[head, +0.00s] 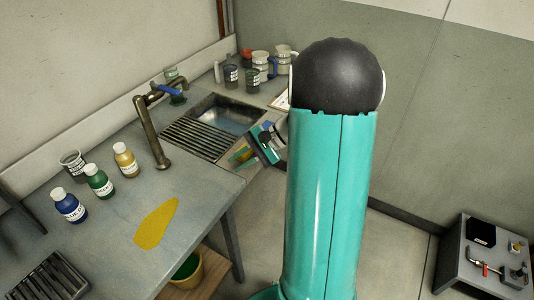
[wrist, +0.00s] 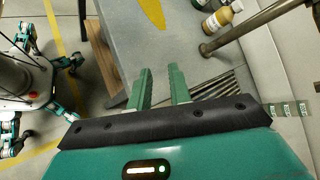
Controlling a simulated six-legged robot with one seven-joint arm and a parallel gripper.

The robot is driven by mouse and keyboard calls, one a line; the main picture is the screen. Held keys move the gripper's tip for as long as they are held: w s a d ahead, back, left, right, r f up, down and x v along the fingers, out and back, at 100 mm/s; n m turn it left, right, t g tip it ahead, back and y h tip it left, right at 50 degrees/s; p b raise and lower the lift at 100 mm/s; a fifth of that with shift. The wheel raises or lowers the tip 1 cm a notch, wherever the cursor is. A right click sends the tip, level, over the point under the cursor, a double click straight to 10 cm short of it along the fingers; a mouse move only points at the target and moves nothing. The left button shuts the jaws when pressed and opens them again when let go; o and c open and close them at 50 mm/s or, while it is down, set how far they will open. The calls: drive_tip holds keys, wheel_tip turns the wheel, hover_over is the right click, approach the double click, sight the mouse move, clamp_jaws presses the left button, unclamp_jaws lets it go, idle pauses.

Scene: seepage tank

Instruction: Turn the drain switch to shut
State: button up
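The drain switch cannot be singled out with certainty. A grey control box (head: 452,262) at the lower right of the head view carries a red-handled lever (head: 483,267), a dark panel (head: 481,233) and small knobs. Which of these is the drain switch, and its setting, are too small to tell. My gripper (head: 262,147) is near the sink's front edge, far to the left of that box, partly hidden by my arm. In the wrist view its two green fingers (wrist: 162,78) are apart with nothing between them. The box does not show in the wrist view.
The bench holds a sink (head: 228,116), a tap with a blue lever (head: 168,90), bottles (head: 98,181), several cups (head: 261,66) and a yellow spill (head: 156,223). Floor between bench and box looks clear where visible.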

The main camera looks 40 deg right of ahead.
drive_tip(key=s+d+f+m+t+h, duration=0.25)
drive_tip(key=d+f+m+t, duration=0.35)
drive_tip(key=d+f, duration=0.45)
drive_tip(key=s+d+f+m+t+h, duration=0.25)
drive_tip(key=d+f+m+t, duration=0.45)
drive_tip(key=d, duration=0.7)
drive_tip(key=w+a+g, duration=0.1)
drive_tip(key=w+a, duration=0.4)
drive_tip(key=w, duration=0.7)
drive_tip(key=shift+w+f+n+y, duration=0.35)
drive_tip(key=shift+w+n+y, duration=0.05)
clamp_jaws()
